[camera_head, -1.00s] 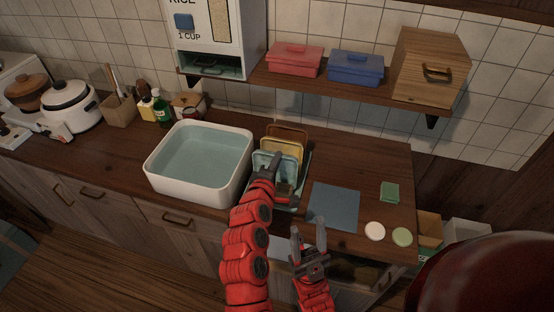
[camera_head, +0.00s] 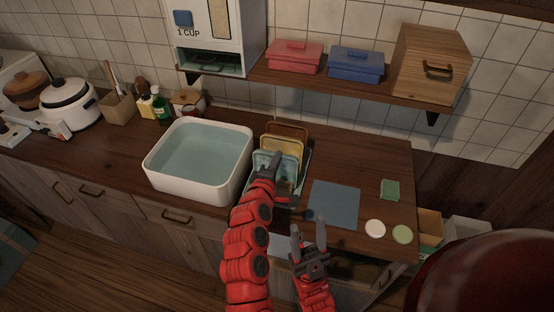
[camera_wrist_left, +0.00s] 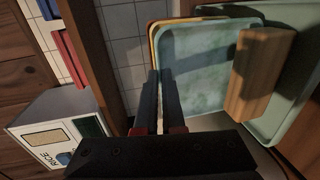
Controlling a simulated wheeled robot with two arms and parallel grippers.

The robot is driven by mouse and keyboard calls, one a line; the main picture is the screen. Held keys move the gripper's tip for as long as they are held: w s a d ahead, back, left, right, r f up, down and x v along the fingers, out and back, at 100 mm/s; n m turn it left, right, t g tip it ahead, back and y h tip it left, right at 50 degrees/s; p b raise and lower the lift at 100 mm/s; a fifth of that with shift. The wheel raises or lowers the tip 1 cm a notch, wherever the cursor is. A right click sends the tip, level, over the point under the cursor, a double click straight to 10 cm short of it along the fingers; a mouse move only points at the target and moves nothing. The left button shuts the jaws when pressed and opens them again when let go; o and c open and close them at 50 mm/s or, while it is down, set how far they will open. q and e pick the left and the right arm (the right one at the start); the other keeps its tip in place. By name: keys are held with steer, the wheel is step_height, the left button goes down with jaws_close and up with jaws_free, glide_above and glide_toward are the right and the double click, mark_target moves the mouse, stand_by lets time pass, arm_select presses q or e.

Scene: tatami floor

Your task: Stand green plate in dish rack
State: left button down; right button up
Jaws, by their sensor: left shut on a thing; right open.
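The green plate (camera_head: 261,157) stands at a steep lean in the dish rack (camera_head: 306,172), in front of a yellow plate (camera_head: 282,147) and a brown plate (camera_head: 290,129). In the left wrist view the green plate (camera_wrist_left: 200,65) is a pale, rounded square with the yellow plate's rim just behind it. My left gripper (camera_head: 276,158) is shut on the green plate's edge; its fingers (camera_wrist_left: 160,98) lie close together there. The gripper and arm hide part of the plate and rack. My right gripper (camera_head: 308,238) is open and empty, low in front of the counter.
A white basin of water (camera_head: 152,171) stands left of the rack. A blue mat (camera_head: 334,204), a green cloth (camera_head: 390,189) and two small discs lie right. A shelf (camera_head: 300,84) with boxes hangs above. A wooden block (camera_wrist_left: 258,72) shows beside the plate in the wrist view.

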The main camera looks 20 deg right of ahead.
arm_select(q)
steer(key=shift+f, duration=0.2)
stand_by(0.3)
steer(key=c, duration=0.9)
jaws_free()
steer(key=shift+c, duration=0.2)
steer(key=shift+s+a+b, duration=0.3)
steer(key=shift+s, duration=0.2)
steer(key=p+v, duration=0.4)
steer(key=v, duration=1.2)
steer(key=shift+a, duration=0.1)
